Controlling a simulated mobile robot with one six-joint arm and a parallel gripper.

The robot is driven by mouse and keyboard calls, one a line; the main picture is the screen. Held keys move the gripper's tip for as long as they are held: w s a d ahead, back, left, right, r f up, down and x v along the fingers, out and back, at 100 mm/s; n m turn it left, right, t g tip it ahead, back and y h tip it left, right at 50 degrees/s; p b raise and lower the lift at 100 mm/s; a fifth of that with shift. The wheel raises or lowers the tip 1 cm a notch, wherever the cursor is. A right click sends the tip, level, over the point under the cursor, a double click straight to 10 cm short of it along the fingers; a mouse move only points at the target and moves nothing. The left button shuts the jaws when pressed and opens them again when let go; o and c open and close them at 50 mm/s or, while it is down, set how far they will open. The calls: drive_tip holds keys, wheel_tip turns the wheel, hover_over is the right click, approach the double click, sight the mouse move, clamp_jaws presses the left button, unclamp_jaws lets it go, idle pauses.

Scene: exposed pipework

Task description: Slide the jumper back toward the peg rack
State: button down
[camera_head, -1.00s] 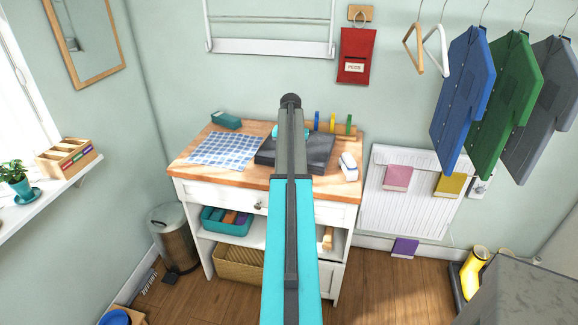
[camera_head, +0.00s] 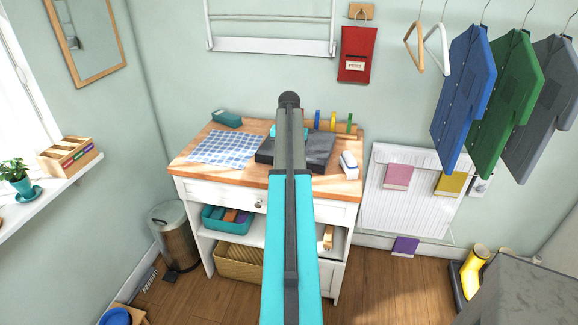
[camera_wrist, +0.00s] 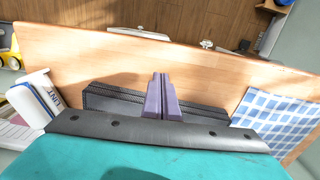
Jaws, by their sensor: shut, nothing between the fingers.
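The jumper (camera_head: 318,152) is a dark grey, flat folded garment on the wooden top of the white cabinet. My arm hides part of it in the head view. In the wrist view the jumper (camera_wrist: 112,101) shows its ribbed edge on both sides of my fingers. My gripper (camera_wrist: 160,76) is shut and empty, its fingers in front of the jumper. I cannot tell whether they touch it. The peg rack (camera_head: 340,130), with upright blue, yellow and green pegs, stands at the back right of the top, behind the jumper.
A blue checked cloth (camera_head: 222,149) lies left of the jumper, also at the right in the wrist view (camera_wrist: 277,122). A white item (camera_head: 349,164) stands to the jumper's right. A teal box (camera_head: 226,119) sits at the back left. Bare wood (camera_wrist: 150,53) lies in front of the jumper.

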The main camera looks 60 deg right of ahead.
wheel_tip(320, 180, up, 8)
drive_tip(key=b, duration=0.2)
drive_tip(key=shift+r, duration=0.15)
idle(0.7)
